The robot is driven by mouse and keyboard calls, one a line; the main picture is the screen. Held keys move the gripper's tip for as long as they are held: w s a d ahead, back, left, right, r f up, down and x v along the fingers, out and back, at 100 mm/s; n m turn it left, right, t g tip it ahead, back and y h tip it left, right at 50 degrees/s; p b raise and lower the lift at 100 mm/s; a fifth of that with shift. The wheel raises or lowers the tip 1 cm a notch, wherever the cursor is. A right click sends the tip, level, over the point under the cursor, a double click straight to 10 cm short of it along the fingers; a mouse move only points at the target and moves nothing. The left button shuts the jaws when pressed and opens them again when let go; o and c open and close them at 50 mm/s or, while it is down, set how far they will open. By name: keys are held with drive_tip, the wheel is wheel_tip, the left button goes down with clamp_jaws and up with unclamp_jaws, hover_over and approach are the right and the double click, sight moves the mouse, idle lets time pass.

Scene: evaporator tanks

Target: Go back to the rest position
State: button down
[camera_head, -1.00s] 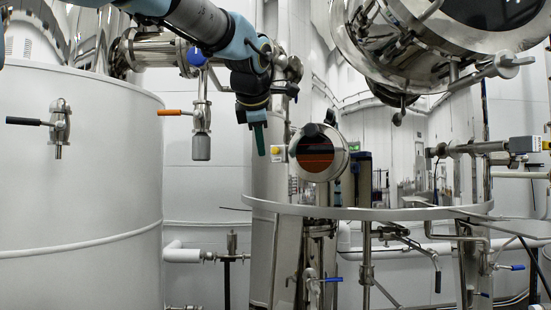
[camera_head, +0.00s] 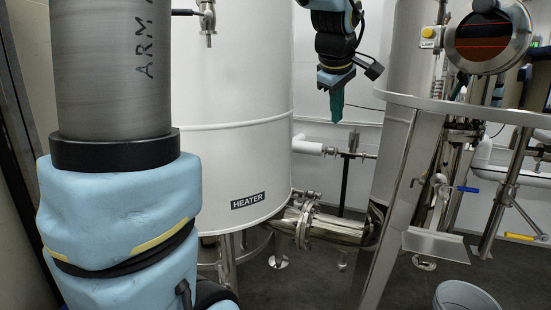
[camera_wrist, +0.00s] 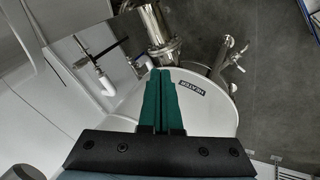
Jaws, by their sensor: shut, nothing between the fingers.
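My gripper (camera_head: 337,106) hangs pointing down in the upper middle of the head view, at the end of my blue and black arm. Its green fingers are together with nothing between them. It is in front of the wall, to the right of the white heater tank (camera_head: 238,110) and apart from it in the picture. In the wrist view my gripper (camera_wrist: 160,72) shows its two green fingers side by side and shut. Beyond the fingertips are the pale tank with its HEATER label (camera_wrist: 190,89) and a steel pipe (camera_wrist: 163,38).
A steel frame with a curved rim (camera_head: 455,108) stands to the right of my gripper. A steel flanged pipe (camera_head: 325,228) runs low from the heater tank. A grey bucket (camera_head: 466,296) is on the floor at bottom right. Some dark floor (camera_head: 315,280) is bare.

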drive_tip(key=s+a+f+m+g, duration=0.1)
drive_tip(key=s+a+f+m, duration=0.2)
drive_tip(key=a+f, duration=0.4)
drive_tip(key=s+a+f+m+g+y, duration=0.1)
drive_tip(key=s+a+f+m+g, duration=0.1)
drive_tip(key=s+a+f, duration=0.4)
drive_tip(key=s+a+f+m+g+y, duration=0.1)
drive_tip(key=s+a+f+m, duration=0.3)
drive_tip(key=a+f, duration=0.4)
wheel_tip(320, 180, down, 2)
drive_tip(key=shift+s+a+g, duration=0.2)
drive_tip(key=shift+a+g, duration=0.1)
drive_tip(key=shift+a, duration=0.05)
